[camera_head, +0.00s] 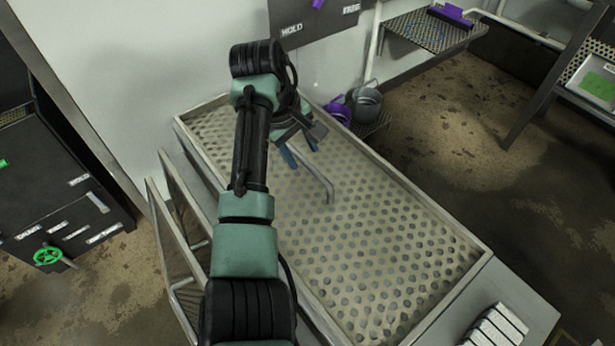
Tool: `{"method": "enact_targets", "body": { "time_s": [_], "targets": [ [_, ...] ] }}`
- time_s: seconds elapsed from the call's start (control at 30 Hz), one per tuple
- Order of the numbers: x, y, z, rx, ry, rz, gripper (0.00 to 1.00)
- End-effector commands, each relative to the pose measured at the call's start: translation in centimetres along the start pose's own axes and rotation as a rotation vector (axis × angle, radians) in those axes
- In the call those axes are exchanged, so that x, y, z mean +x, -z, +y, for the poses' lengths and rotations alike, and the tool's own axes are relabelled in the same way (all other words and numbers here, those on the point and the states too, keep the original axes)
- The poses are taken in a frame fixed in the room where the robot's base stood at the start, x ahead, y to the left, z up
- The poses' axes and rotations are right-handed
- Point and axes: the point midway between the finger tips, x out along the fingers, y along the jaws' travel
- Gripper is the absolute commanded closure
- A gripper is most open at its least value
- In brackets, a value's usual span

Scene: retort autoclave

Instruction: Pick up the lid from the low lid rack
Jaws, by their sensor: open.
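No lid can be singled out with certainty; I cannot tell whether the perforated piece with the bar is one. Slanted metal frames (178,215) stand low at the left, partly hidden behind my arm; I cannot tell whether they are the lid rack.
A grey pot (366,104) and a purple vessel (338,112) sit beyond the tray. A perforated shelf (418,32) with a purple item (452,15) is on the wall. White blocks (497,328) lie at lower right. A dark cabinet (50,190) with a green handwheel (48,256) stands left.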

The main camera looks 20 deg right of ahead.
Motion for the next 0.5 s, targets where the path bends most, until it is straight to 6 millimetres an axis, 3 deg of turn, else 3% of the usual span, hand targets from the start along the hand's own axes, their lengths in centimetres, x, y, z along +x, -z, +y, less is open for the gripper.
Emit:
{"method": "enact_targets", "body": {
  "time_s": [0.23, 0.5],
  "targets": [
    [3.9, -0.6, -0.3, -0.001, 0.003, -0.001, 0.48],
    [4.6, -0.6, -0.2, 0.0, 0.001, 0.0, 0.48]
  ]
}}
